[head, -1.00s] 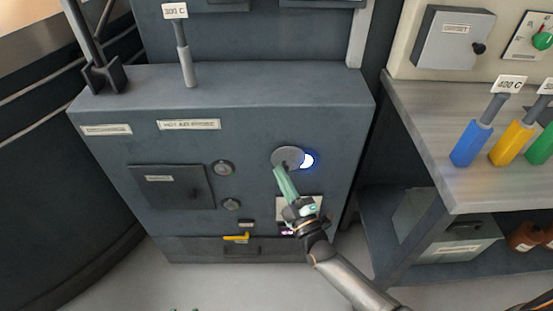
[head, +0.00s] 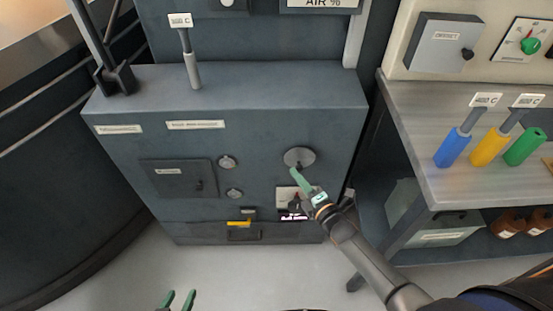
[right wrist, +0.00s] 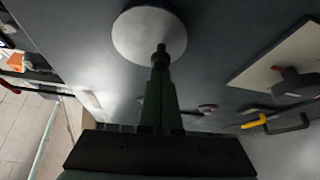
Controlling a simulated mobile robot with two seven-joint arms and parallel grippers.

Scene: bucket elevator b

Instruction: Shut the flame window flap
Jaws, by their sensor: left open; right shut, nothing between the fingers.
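The flame window flap (head: 300,156) is a round grey disc on the upper right of the dark machine's front. No blue glow shows beside it. In the right wrist view the disc (right wrist: 145,30) has a small dark knob (right wrist: 161,54) near its lower edge. My right gripper (head: 293,172) is shut and empty, its fingertips at the knob; in the right wrist view the fingers (right wrist: 160,80) line up with the knob, and I cannot tell whether they touch. My left gripper (head: 177,299) is open and empty at the bottom edge, far from the flap.
A bench (head: 400,110) with blue, yellow and green handles stands right. Floor in front is clear.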

